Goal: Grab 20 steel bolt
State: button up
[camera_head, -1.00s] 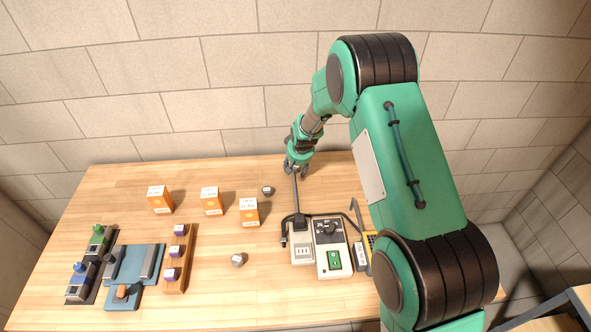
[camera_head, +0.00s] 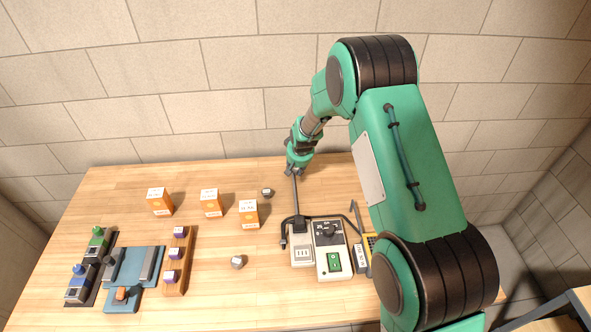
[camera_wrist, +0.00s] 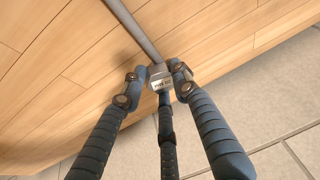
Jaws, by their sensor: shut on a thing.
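My gripper (camera_head: 294,171) is at the back edge of the table, near the wall. In the wrist view its fingers (camera_wrist: 157,80) are closed around a small grey metal block with dark lettering (camera_wrist: 162,84), which looks like the head of a steel bolt. The lettering is too small to read surely. A grey rod (camera_wrist: 135,30) runs up from just behind the block; whether it joins the block is unclear. Two similar small grey pieces lie loose on the table, one near the back (camera_head: 267,193) and one nearer the front (camera_head: 238,262).
Three orange-and-white boxes (camera_head: 211,203) stand left of my gripper. A wooden block with purple-topped pieces (camera_head: 177,262), a blue fixture (camera_head: 133,290) and a dark rack (camera_head: 92,268) are at the left. A switch box (camera_head: 332,250) and grey unit (camera_head: 302,256) stand in front of my gripper.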

aim_at(296, 169)
jog(key=shift+r, duration=0.55)
notch_tip(296, 169, up, 3)
jog(key=shift+s+f, duration=0.15)
jog(key=shift+f, duration=0.05)
jog(key=s, duration=0.5)
jog(key=s+d+r, duration=0.1)
jog(key=s, duration=0.4)
jog(key=s+d+p, duration=0.1)
jog(key=s, duration=0.4)
jog(key=shift+s+d+r, duration=0.15)
jog(key=shift+s+d, duration=0.05)
jog(key=shift+d, duration=0.05)
